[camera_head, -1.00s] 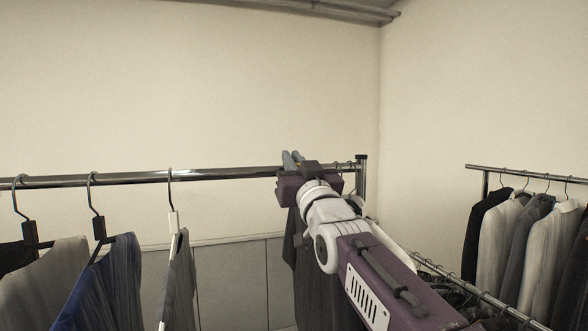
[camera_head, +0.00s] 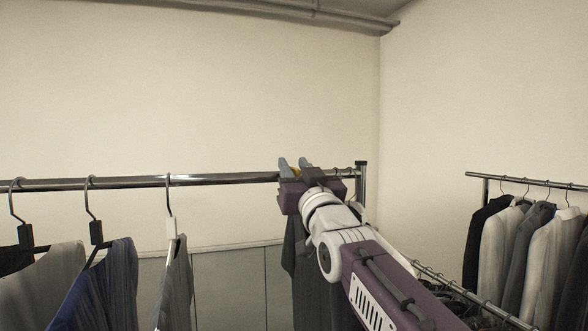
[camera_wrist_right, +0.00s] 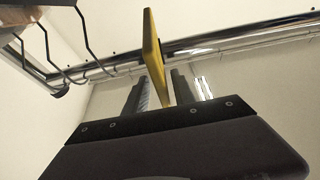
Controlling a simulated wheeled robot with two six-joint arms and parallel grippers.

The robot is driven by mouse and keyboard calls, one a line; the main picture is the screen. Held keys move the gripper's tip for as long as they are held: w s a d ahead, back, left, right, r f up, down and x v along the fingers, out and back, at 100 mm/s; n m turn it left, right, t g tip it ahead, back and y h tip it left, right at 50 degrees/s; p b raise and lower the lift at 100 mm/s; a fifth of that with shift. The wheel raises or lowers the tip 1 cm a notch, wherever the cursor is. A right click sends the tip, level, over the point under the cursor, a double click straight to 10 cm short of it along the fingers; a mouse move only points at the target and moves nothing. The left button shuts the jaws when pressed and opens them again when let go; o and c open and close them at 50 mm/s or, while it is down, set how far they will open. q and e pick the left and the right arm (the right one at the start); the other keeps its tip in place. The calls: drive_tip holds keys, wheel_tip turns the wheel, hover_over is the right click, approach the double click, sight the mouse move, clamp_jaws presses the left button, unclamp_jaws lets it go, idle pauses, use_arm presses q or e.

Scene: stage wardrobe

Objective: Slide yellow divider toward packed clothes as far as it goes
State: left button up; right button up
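The yellow divider (camera_wrist_right: 154,50) stands on the chrome rail (camera_head: 120,182), between the two fingers of my right gripper (camera_wrist_right: 160,90) in the wrist view. My left gripper is not in view.
Several spaced hangers with garments, including a blue one (camera_head: 105,285), hang on the left of the rail. The rail ends at a post (camera_head: 361,185). A second rack with jackets (camera_head: 500,250) stands at the right. The rail is free between the white hanger (camera_head: 171,228) and my gripper.

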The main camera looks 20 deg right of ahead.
drive_tip(key=b+v, duration=0.4)
drive_tip(key=v, duration=0.4)
drive_tip(key=shift+f, duration=0.2)
drive_tip(key=shift+d, duration=0.1)
drive_tip(key=shift+s, duration=0.1)
